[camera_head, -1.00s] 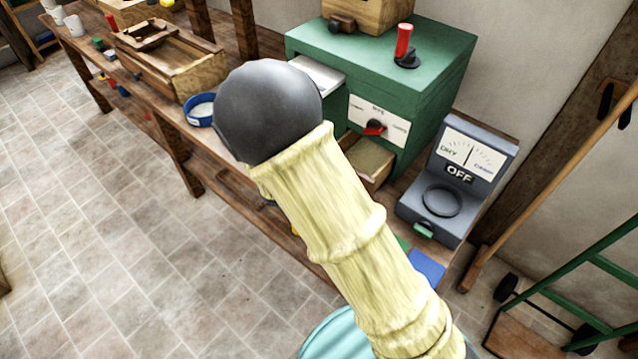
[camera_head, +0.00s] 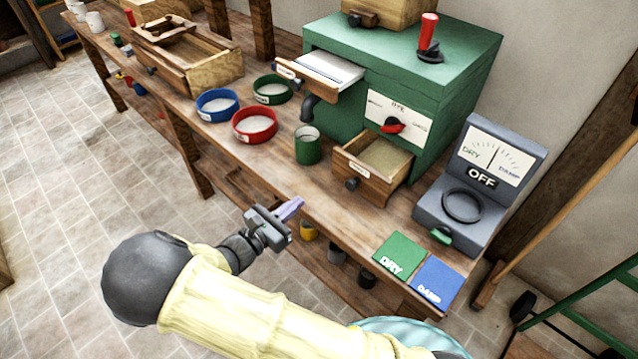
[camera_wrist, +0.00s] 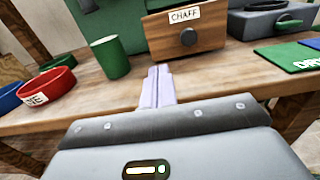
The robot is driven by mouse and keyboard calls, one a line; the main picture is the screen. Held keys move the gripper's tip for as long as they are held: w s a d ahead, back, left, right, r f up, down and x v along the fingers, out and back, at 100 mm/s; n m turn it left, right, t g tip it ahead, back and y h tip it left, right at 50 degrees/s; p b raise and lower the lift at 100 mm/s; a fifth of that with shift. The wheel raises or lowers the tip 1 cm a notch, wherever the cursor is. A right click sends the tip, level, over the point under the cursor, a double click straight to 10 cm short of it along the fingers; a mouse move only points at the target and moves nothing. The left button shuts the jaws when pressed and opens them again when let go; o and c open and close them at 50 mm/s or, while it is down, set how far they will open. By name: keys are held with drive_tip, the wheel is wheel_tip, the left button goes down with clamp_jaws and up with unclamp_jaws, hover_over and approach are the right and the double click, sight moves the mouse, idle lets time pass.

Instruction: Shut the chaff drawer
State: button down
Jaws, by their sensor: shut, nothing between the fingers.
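The chaff drawer (camera_head: 371,175) is a wooden drawer low on the front of the green mill (camera_head: 400,84). It stands pulled out, and its inside shows. In the wrist view the fingers (camera_wrist: 157,84) point toward the bench, just below and left of the drawer front.
A green cup (camera_head: 307,146) stands left of the drawer. A second, white-topped drawer (camera_head: 325,72) sticks out above. A grey meter (camera_head: 470,175) and the DRY (camera_head: 398,257) and DAMP (camera_head: 437,282) pads are to the right.

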sight(340, 167)
drive_tip(key=x, duration=1.3)
drive_tip(key=shift+w+d, duration=0.25)
drive_tip(key=shift+w, duration=0.05)
